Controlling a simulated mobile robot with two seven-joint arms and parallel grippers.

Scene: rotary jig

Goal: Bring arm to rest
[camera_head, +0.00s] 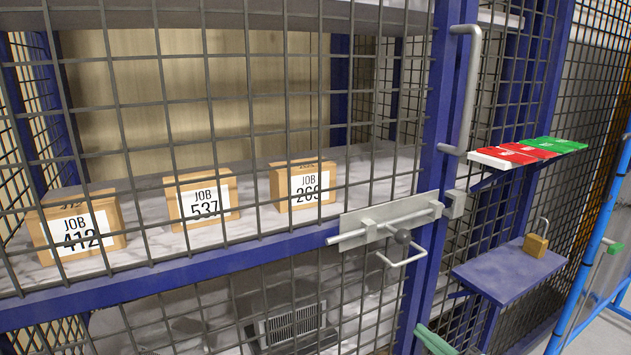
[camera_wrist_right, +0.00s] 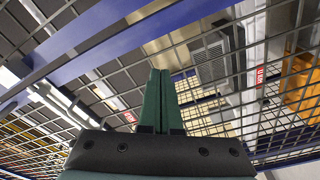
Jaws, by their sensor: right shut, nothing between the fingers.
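My right gripper shows only as a green fingertip part (camera_head: 434,341) at the bottom edge in the head view, low in front of the blue door post. In the right wrist view its two green fingers (camera_wrist_right: 160,78) are together, shut and empty, with wire mesh beyond them. The rest of my right arm is out of the head view. My left gripper is in neither view.
A mesh cage with a blue frame (camera_head: 190,272) fills the left and middle. Behind it stand boxes labelled JOB 412 (camera_head: 108,243), 537 (camera_head: 233,190) and 269 (camera_head: 325,180). A sliding bolt (camera_head: 385,225) crosses the post. A padlock (camera_head: 535,246) stands on a blue shelf (camera_head: 500,272).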

